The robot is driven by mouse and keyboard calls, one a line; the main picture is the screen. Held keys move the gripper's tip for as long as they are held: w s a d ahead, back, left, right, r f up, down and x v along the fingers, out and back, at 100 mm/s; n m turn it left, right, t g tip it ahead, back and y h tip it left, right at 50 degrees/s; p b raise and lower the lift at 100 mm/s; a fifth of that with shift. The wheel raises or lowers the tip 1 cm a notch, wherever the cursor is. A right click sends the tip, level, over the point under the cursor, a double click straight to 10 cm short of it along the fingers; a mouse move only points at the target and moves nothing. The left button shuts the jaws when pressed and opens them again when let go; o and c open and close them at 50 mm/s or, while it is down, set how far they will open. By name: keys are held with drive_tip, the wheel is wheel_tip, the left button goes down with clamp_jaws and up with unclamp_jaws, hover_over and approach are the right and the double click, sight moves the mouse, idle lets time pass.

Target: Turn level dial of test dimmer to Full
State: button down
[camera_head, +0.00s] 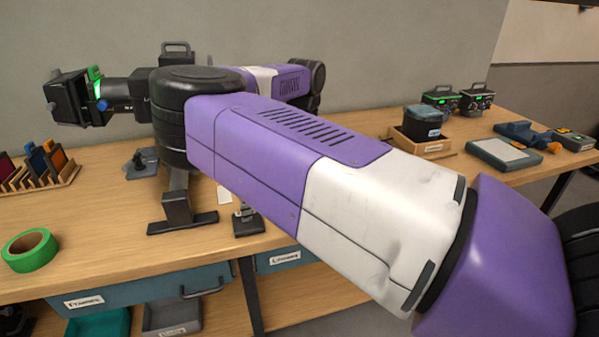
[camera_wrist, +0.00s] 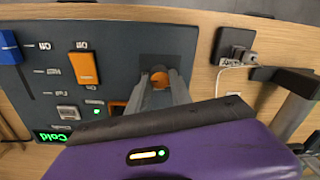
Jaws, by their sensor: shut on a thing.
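In the wrist view, a dark grey control panel (camera_wrist: 120,45), seen upside down, fills the left and middle. My gripper (camera_wrist: 160,84) reaches into it and is shut on a small orange knob (camera_wrist: 160,77), which I take to be the level dial. The fingers cover its sides, and its pointer and scale are not readable. In the head view, my own arm hides the gripper and the dial.
A dark socket block with a plug and white cord (camera_wrist: 237,48) sits right of the panel. In the head view, a green tape roll (camera_head: 30,250), a rack of colour filters (camera_head: 45,168) and a black lamp (camera_head: 75,97) stand left. A wooden box (camera_head: 421,147) stands right.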

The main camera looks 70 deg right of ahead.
drive_tip(key=shift+r+m, duration=0.15)
drive_tip(key=shift+m, duration=0.15)
drive_tip(key=c, duration=1.2)
unclamp_jaws()
drive_tip(key=shift+o, duration=0.2)
drive_tip(key=shift+s+d+r, duration=0.1)
drive_tip(key=shift+r, duration=1.85)
drive_tip(key=shift+s+d+r, duration=0.1)
drive_tip(key=shift+r, duration=1.8)
